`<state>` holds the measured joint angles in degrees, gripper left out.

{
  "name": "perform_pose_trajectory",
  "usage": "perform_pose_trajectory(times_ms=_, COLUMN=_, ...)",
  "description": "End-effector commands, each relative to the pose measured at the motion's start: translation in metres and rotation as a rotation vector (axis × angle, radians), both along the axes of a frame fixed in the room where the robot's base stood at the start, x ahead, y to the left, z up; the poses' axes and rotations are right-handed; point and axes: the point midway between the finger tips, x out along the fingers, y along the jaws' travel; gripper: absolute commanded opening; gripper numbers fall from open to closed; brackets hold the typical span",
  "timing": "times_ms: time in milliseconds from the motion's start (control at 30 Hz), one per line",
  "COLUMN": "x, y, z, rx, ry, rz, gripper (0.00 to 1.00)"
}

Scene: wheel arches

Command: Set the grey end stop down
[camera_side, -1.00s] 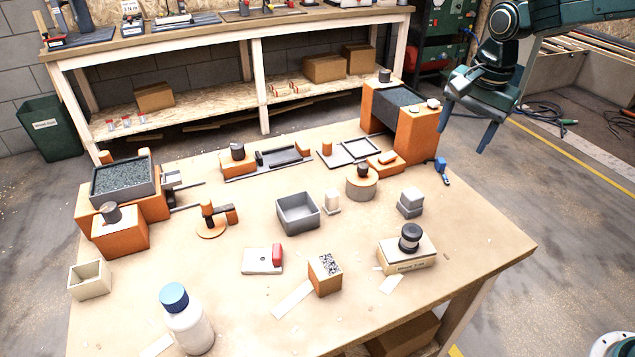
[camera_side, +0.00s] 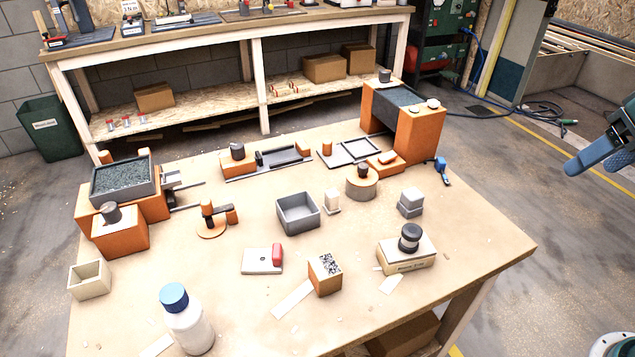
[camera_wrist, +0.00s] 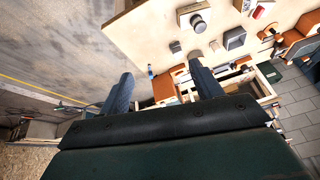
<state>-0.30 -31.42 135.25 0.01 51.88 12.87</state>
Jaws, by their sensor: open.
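My gripper (camera_side: 590,152) is at the right edge of the side view, off the table's right side and well away from the objects. In the wrist view its two fingers (camera_wrist: 161,71) are spread apart with nothing between them. A small grey block with a paler top (camera_side: 410,204) stands upright on the table, right of centre; it may be the grey end stop, but I cannot tell for sure. In the wrist view a small grey block (camera_wrist: 175,47) shows near the table edge, apart from my fingers.
The table (camera_side: 345,245) also carries a grey open bin (camera_side: 298,214), a dark round-topped piece (camera_side: 409,238) on a box, and an orange-sided stand (camera_side: 418,135) at the back right. A white bottle (camera_side: 188,325) stands at the front left. Floor right of the table is clear.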

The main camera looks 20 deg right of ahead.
Motion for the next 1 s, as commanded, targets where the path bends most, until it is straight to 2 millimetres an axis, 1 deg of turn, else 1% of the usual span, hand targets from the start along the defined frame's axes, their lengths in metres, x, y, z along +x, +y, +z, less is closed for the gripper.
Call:
perform_pose_trajectory(times_ms=33, x=-0.011, y=0.0, z=-0.002, rx=-0.017, ry=-0.017, rz=0.035, gripper=0.65)
perform_pose_trajectory(times_ms=100, x=-0.023, y=-0.001, z=-0.005, rx=-0.041, ry=-0.033, rz=0.085, gripper=0.65)
perform_pose_trajectory(times_ms=200, x=-0.036, y=-0.001, z=-0.009, rx=-0.069, ry=-0.052, rz=0.139, gripper=0.65)
perform_pose_trajectory(times_ms=300, x=-0.044, y=-0.001, z=-0.013, rx=-0.088, ry=-0.062, rz=0.175, gripper=0.65)
perform_pose_trajectory(times_ms=467, x=-0.048, y=-0.001, z=-0.015, rx=-0.1, ry=-0.068, rz=0.197, gripper=0.65)
perform_pose_trajectory(times_ms=1000, x=-0.048, y=-0.001, z=-0.015, rx=-0.1, ry=-0.068, rz=0.197, gripper=0.65)
